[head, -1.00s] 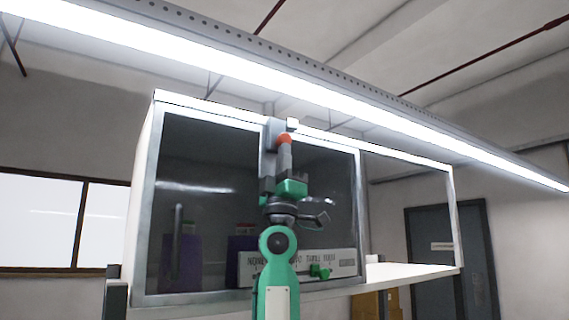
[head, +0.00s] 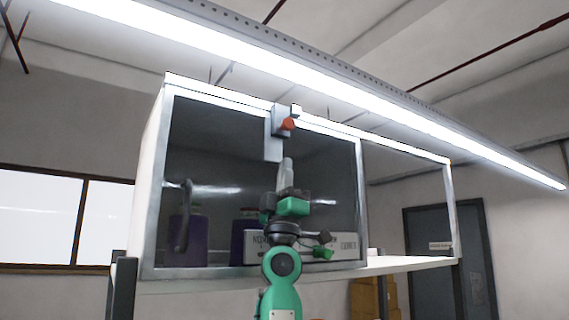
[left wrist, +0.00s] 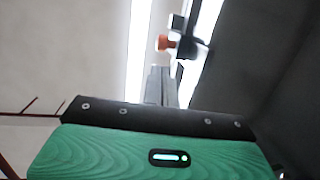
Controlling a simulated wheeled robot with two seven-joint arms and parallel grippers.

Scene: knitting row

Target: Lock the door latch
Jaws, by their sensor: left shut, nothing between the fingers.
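The door latch (head: 273,140) is a grey plate at the top of the dark glass cabinet door (head: 220,160), with an orange-red knob (head: 289,124) on it. A small pale block (head: 296,110) sits just above the knob on the cabinet's top edge. My left gripper (head: 286,160) points up in front of the glass, shut and empty, its tips a little below the knob and apart from it. In the left wrist view the shut fingers (left wrist: 161,72) point toward the knob (left wrist: 165,43), with a gap between. My right gripper is not seen.
The white cabinet (head: 152,190) holds purple containers (head: 187,240) and a white labelled box (head: 349,246) behind the glass. A curved door handle (head: 185,215) is at the left. A bright long lamp (head: 330,87) hangs above the cabinet. An open shelf extends right.

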